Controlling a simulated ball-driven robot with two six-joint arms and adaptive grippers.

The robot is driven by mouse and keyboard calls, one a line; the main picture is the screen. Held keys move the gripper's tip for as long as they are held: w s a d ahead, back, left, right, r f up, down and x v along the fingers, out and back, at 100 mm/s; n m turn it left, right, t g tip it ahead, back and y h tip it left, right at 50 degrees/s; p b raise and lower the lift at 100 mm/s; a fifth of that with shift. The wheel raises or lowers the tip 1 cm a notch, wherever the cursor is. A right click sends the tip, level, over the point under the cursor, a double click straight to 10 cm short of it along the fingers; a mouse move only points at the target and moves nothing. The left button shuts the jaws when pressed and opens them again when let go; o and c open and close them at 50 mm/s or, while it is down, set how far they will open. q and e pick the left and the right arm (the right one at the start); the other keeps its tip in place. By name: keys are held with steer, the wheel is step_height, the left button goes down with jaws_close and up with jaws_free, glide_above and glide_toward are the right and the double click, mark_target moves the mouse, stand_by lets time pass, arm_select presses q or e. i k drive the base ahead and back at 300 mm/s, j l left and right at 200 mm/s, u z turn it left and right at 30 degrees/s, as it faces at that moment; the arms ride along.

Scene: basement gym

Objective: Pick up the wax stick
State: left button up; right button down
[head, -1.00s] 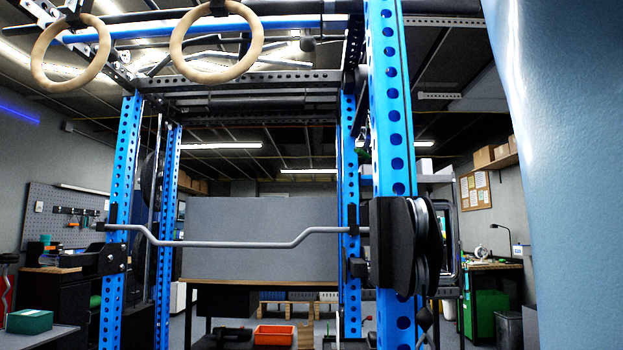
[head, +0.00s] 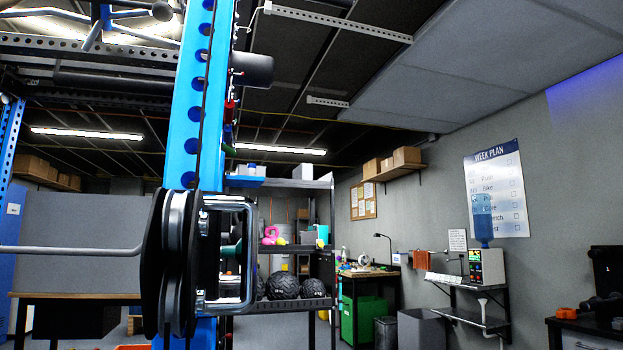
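I cannot make out a wax stick in the head view. Small items lie on the workbench (head: 368,271) at the back right, but they are too small to tell apart. Neither of my grippers shows in the view.
A blue rack post (head: 195,110) with a loaded barbell (head: 165,262) stands close on the left. Behind it is a shelf (head: 290,305) with black balls (head: 284,285). A green cabinet (head: 352,318), grey bins (head: 420,328) and a wall shelf with a water dispenser (head: 486,265) stand right.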

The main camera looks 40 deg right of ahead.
mark_target(251, 167)
steer(key=l, duration=0.4)
steer(key=i+l+z, duration=0.15)
steer(key=l, duration=0.7)
steer(key=i+l+z, duration=0.15)
steer(key=l, duration=0.65)
steer(key=i+l+z, duration=0.15)
steer(key=l, duration=0.25)
steer(key=i+l, duration=0.2)
steer(key=l, duration=0.15)
steer(key=i+l+u, duration=0.3)
steer(key=i, duration=0.25)
steer(key=i+l+u, duration=0.25)
steer(key=i+l, duration=0.3)
